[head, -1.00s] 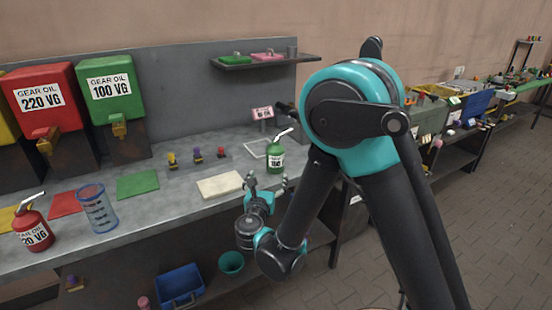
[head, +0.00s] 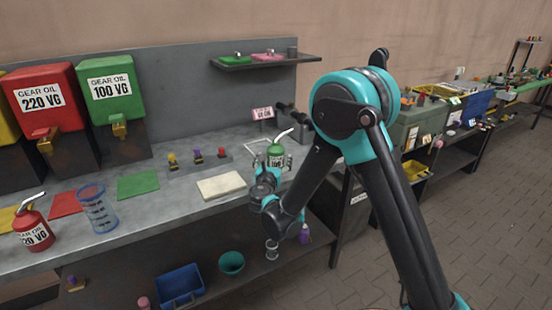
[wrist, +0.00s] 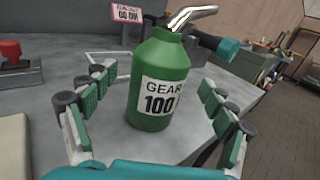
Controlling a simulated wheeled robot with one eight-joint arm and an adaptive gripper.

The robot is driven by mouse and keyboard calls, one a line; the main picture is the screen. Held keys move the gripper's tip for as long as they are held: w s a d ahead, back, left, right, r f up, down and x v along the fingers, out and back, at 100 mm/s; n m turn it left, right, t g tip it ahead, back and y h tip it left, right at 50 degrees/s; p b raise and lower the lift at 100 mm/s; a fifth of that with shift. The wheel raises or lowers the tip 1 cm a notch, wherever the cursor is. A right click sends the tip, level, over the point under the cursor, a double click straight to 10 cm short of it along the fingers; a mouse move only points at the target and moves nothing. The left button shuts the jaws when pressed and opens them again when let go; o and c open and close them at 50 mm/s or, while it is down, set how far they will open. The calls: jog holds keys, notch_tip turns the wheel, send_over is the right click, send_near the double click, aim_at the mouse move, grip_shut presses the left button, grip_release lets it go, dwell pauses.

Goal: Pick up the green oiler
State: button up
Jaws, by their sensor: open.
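The green oiler (head: 276,152) stands upright on the grey bench near its right end. It has a bent metal spout and a white label. In the wrist view the oiler (wrist: 158,82) is between the two spread fingers of my gripper (wrist: 160,112). The gripper is open, with a gap visible on both sides of the bottle. In the head view my gripper (head: 274,164) is at the oiler, and its fingers partly cover the bottle's lower part.
A red oiler (head: 33,233) and a clear blue measuring jug (head: 97,208) stand at the bench's left. A cream pad (head: 221,186) lies left of my gripper. A small pink sign (head: 263,114) stands behind the oiler. A shelf (head: 265,62) hangs above.

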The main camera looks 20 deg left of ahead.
jog(key=w, duration=0.4)
jog(key=shift+a, duration=0.4)
jog(key=shift+s, duration=0.1)
jog(key=c, duration=1.8)
jog(key=shift+r, duration=0.15)
